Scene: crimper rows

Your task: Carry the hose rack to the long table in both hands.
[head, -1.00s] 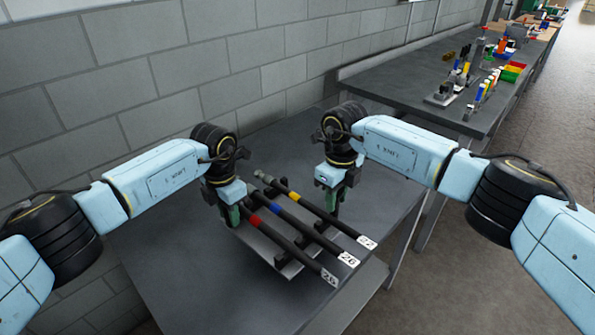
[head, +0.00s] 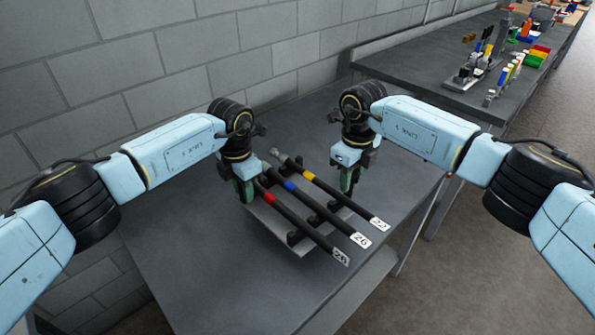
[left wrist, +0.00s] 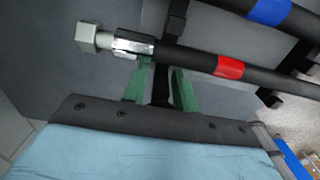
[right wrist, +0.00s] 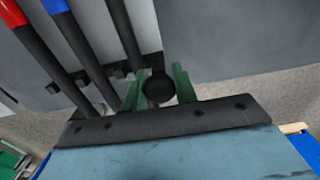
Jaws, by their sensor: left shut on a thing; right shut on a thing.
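The hose rack (head: 268,219) is a grey plate with black supports, over the near grey table. It carries three black hoses with red, blue and yellow bands and white tags at their front ends. My left gripper (head: 245,190) is shut on a black part at the rack's left side; its green fingers also show in the left wrist view (left wrist: 160,90). My right gripper (head: 346,181) is shut on a black part at the right side, between green fingers in the right wrist view (right wrist: 160,88). Whether the plate touches the table is unclear. The long table (head: 425,82) stands beyond, at upper right.
The near table (head: 190,265) is bare around the rack. A block wall (head: 130,75) runs along the left and back. The long table bears tool stands (head: 475,70) and coloured bins (head: 537,57); its near end looks clear. Open floor (head: 510,240) lies at the right.

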